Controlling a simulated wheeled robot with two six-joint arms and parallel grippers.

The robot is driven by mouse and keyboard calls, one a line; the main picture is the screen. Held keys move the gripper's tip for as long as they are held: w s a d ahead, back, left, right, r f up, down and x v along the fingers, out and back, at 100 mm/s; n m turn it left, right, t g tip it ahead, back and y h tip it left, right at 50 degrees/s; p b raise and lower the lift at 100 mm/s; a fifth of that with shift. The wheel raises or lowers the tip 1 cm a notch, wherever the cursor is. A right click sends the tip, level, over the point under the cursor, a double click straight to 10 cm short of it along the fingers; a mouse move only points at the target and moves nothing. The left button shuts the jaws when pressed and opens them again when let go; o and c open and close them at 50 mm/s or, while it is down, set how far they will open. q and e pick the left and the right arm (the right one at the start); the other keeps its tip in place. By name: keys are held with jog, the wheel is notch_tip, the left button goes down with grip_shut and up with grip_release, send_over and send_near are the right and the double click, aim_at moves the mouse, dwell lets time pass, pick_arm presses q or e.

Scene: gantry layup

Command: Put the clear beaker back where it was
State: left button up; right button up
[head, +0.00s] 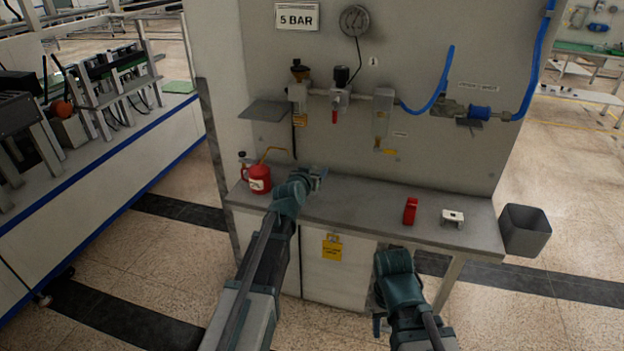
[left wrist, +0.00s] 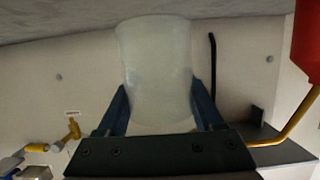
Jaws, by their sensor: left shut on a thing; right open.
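The clear beaker (left wrist: 157,65) is whitish and see-through in the left wrist view, between the two fingers of my left gripper (left wrist: 160,105). The gripper is shut on its sides. In the head view my left gripper (head: 320,174) is over the left part of the grey counter (head: 360,207), right of the red oil can. The beaker cannot be made out there. Whether its base touches the counter I cannot tell. My right gripper (head: 378,324) is open and low in front of the counter; nothing shows in it.
The red oil can (head: 258,179) with a yellow spout stands at the counter's left end. A red object (head: 410,211) and a white bracket-like part (head: 453,217) lie on the right. A small grey shelf (head: 264,110) and air fittings (head: 340,97) stick out above. A bin (head: 525,231) stands right.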

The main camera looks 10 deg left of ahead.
pick_arm(q)
jog(key=f+b, duration=0.2)
jog(key=f, duration=0.1)
jog(key=shift+w+a+b, duration=0.4)
jog(key=shift+f+b, duration=0.35)
jog(key=shift+b, duration=0.05)
jog(key=shift+f, duration=0.1)
jog(key=o, duration=1.5)
jog(key=shift+c, duration=0.2)
jog(key=shift+s+r, duration=0.1)
jog(key=shift+r, duration=0.15)
jog(key=p+v, duration=0.3)
jog(key=v, duration=0.9)
jog(key=shift+p, duration=0.3)
